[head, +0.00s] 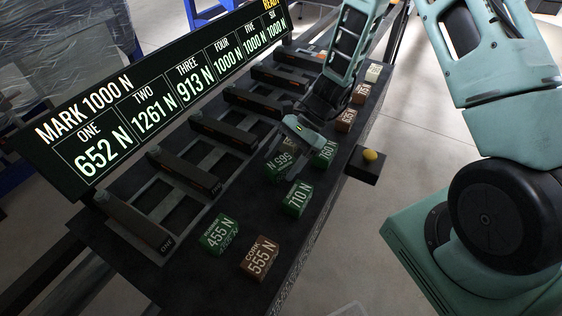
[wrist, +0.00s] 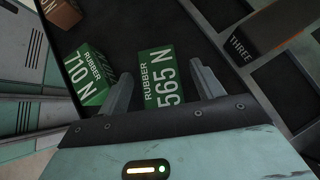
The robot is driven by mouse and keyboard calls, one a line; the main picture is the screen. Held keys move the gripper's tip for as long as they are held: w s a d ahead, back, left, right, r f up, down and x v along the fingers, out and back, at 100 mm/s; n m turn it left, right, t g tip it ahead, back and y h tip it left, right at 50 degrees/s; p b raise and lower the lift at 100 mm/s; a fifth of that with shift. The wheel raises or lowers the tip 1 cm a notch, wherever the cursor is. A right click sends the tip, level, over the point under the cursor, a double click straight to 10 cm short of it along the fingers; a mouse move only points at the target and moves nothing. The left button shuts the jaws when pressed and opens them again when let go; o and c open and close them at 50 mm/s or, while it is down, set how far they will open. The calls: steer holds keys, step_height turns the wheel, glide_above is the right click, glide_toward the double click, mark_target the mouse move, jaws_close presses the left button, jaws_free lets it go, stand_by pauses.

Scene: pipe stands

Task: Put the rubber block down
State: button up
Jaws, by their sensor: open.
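A green rubber block marked 565 N (wrist: 158,75) lies between the two fingers of my gripper (wrist: 162,70) in the wrist view. The gripper is open, with a small gap beside the block. In the head view the same block (head: 278,166) appears to rest on the dark bench top (head: 180,272), just below my gripper (head: 292,142), which partly covers that spot. Another green rubber block marked 710 N (wrist: 88,75) stands beside it, outside the fingers; it also shows in the head view (head: 297,199).
Other green blocks, 760 N (head: 325,153) and 455 N (head: 219,233), and a brown cork block, 555 N (head: 260,257), stand on the bench. Several slotted stands line its left side under a force display (head: 150,100) reading READY. A yellow button (head: 370,155) sits at the right edge.

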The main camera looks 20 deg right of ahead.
mark_target(281, 162)
steer(key=shift+a+f, duration=0.4)
steer(key=c, duration=1.2)
steer(key=shift+c, duration=0.2)
steer(key=shift+r, duration=0.15)
step_height(281, 162, up, 10)
steer(key=shift+f+b, duration=0.15)
steer(key=shift+b, duration=1.1)
steer(key=shift+s, duration=0.1)
